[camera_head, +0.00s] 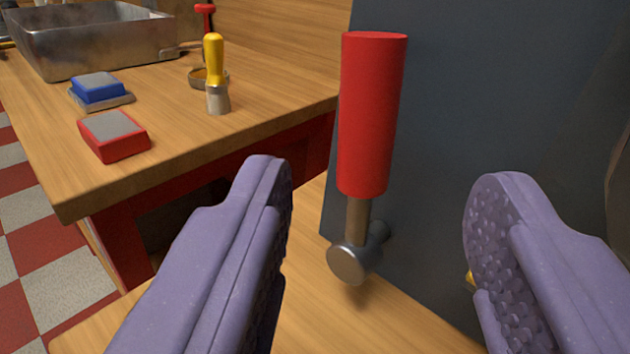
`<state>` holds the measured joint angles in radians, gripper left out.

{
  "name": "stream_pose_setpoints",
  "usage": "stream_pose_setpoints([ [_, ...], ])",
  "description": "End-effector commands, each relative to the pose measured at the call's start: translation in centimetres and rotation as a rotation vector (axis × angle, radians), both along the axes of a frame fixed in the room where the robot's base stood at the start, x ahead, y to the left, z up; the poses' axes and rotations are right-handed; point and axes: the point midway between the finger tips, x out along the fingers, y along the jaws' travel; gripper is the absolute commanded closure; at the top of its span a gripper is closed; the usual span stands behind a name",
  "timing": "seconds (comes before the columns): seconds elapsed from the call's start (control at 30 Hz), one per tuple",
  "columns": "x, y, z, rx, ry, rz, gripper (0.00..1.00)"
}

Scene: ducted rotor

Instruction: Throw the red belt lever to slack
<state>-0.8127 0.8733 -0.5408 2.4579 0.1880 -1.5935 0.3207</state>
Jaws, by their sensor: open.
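The red belt lever (372,115) stands upright in the middle of the view. It has a red cylindrical grip on a short metal shaft, which runs down to a round metal pivot (350,262) beside a dark panel (450,120). My gripper (382,195) is open, with its two purple fingers spread wide. In the picture one finger is left of the lever and the other right of it. The fingers do not appear to touch the lever, and nothing is between them in contact. How far the lever stands beyond the fingertips is hard to tell.
A wooden bench (270,95) at the left carries a metal tray (95,50), a blue block (98,88), a red block (114,136) and a yellow-handled tool (214,70). The dark panel closes off the space behind and right of the lever. Red and white floor tiles show far left.

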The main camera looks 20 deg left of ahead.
Motion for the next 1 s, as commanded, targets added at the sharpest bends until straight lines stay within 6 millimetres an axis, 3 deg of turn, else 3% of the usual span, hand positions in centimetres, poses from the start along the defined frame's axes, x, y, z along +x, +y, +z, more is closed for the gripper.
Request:
stream_pose_setpoints([
  [0.13,0.8,0.4,-0.2,-0.007,-0.011,0.010,0.45],
  [0.5,6.5,1.8,-0.2,-0.006,-0.011,0.009,0.45],
  [0.83,7.2,1.9,0.0,-0.006,-0.010,0.009,0.45],
  [1.0,7.2,1.9,0.0,-0.006,-0.010,0.009,0.82],
])
